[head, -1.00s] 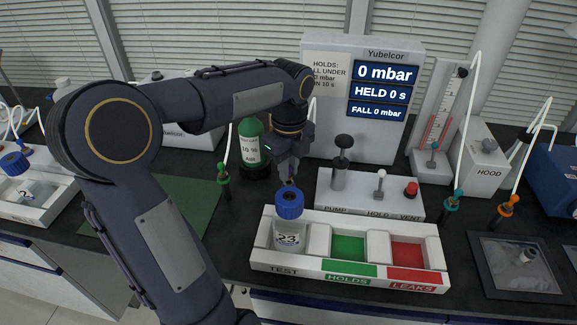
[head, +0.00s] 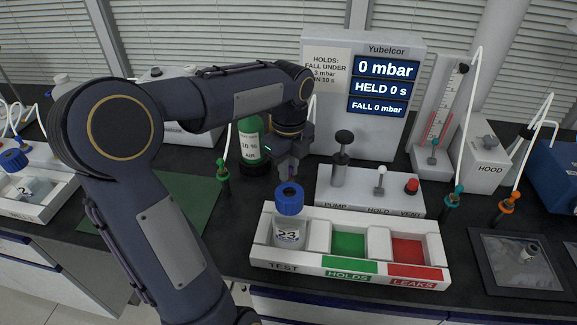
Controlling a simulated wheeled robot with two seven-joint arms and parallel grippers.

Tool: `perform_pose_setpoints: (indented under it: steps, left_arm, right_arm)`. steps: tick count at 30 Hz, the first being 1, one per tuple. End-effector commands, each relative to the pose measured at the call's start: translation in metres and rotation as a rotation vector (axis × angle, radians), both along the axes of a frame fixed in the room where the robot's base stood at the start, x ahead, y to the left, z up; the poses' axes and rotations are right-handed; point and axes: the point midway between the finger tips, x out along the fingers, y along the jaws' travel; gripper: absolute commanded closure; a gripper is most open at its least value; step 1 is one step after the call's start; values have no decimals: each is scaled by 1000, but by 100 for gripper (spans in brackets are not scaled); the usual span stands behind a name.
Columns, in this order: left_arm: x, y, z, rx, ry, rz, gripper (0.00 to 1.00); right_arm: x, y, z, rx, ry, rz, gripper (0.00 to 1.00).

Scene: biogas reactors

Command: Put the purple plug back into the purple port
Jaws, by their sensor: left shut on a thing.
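My left gripper (head: 289,174) is just above the blue cap (head: 289,198) of bottle 23 (head: 289,234), pointing down. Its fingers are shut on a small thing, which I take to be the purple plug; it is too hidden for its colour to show. A thin white tube (head: 312,104) runs down behind the wrist. I cannot tell whether the held thing touches the cap. No purple port shows clearly; the cap top is partly hidden by the fingers. The bottle stands upright in the TEST compartment of the white tray (head: 347,271). My right gripper is not in view.
The tray's green HOLDS (head: 348,246) and red LEAKS (head: 407,252) compartments are empty. Behind stands the pump box (head: 368,199) with a black knob and red button. Green (head: 222,171), teal (head: 455,196) and orange (head: 509,203) plugs stand around. The display reads 0 mbar.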

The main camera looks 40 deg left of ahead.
Motion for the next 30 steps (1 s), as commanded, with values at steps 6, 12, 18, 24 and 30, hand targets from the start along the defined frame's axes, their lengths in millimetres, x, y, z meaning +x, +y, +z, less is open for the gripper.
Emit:
perform_pose_setpoints:
  steps: [6, 12, 18, 24, 30]
  left_arm:
    - [0, 0, 0, 0, 0, 0, 100]
    - [0, 0, 0, 0, 0, 0, 71]
    - [0, 0, 0, 0, 0, 0, 58]
    - [0, 0, 3, 0, -1, 0, 58]
    - [1, 0, 31, 0, -5, 0, 58]
  right_arm:
    - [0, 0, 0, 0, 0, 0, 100]
    - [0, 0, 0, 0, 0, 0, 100]
    - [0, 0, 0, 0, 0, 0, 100]
    - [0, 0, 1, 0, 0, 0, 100]
    - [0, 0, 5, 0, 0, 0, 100]
